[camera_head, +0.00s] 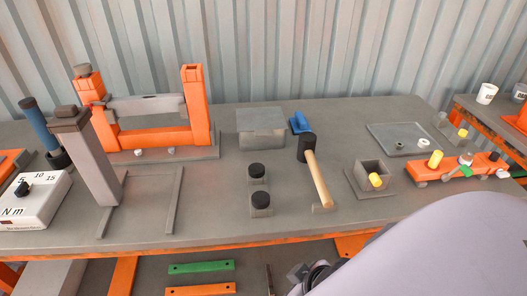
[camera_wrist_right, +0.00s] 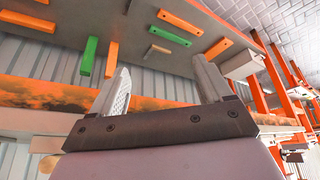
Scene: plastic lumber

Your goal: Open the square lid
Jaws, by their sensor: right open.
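A grey box (camera_head: 261,140) stands at the back middle of the workbench in the head view. A flat grey square lid (camera_head: 261,117) lies over its top and looks shut. My right arm comes in from the lower right of the head view, with its wrist low at the bench's front edge, well apart from the box. In the right wrist view my right gripper (camera_wrist_right: 162,75) has its two fingers spread wide with nothing between them. The box and lid are not in the right wrist view. My left gripper is not in view.
Two black-capped blocks (camera_head: 258,187), a mallet (camera_head: 317,175) and a blue object (camera_head: 300,123) stand near the box. An orange frame (camera_head: 155,137) is to its left. An open grey box (camera_head: 371,178) is to the right. Green (camera_head: 201,267) and orange bars lie below the bench.

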